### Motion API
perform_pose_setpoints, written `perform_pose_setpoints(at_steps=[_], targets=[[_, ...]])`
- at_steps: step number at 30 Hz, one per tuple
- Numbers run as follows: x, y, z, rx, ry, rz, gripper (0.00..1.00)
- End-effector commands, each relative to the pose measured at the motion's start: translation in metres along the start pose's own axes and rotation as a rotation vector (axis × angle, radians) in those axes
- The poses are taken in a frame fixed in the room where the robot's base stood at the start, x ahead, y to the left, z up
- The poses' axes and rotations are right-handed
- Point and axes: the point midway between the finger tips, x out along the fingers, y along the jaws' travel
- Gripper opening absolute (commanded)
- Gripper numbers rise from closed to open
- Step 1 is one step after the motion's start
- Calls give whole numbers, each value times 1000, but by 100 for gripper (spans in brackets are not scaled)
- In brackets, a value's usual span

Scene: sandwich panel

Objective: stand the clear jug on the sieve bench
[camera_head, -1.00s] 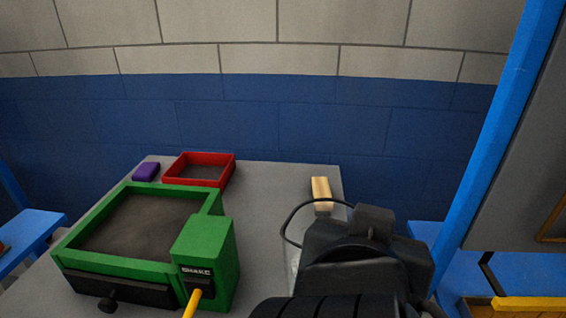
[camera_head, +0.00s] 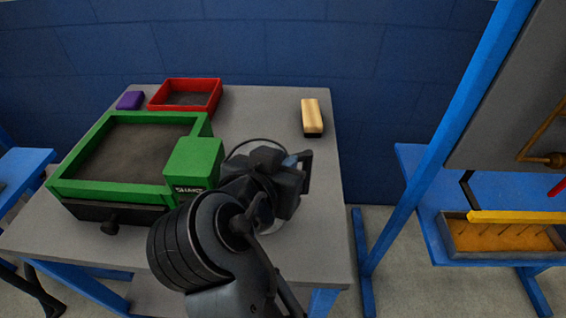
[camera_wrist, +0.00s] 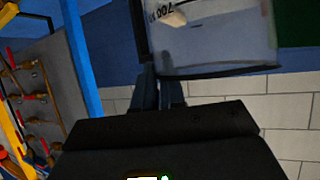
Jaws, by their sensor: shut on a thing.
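The clear jug (camera_wrist: 215,40) fills the upper right of the wrist view, which is upside down. Its dark handle is between my gripper's fingers (camera_wrist: 157,92), which are shut on it. The jug looks roughly upright, with markings on its side. In the head view my gripper (camera_head: 272,178) is over the right front part of the grey sieve bench (camera_head: 255,105). It hides most of the jug there; only a clear edge (camera_head: 275,228) shows below it. I cannot tell whether the jug's base touches the bench.
A green shaker (camera_head: 193,160) with a sieve tray is close left of my gripper. A red frame (camera_head: 186,94) and a purple block (camera_head: 131,100) lie behind it. A wooden brush (camera_head: 312,115) lies at the back right. Bench space between brush and shaker is clear. A blue post (camera_head: 435,150) stands to the right.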

Motion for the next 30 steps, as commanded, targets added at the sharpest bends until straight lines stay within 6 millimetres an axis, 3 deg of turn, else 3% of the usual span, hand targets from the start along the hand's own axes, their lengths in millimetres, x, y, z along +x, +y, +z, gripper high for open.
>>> perform_pose_setpoints(at_steps=[12, 13, 21, 30], targets=[[4, 0, 7, 1, 1, 0, 0], [3, 0, 6, 1, 1, -1, 12], [3, 0, 6, 1, 1, 0, 36], [1, 0, 2, 1, 1, -1, 36]])
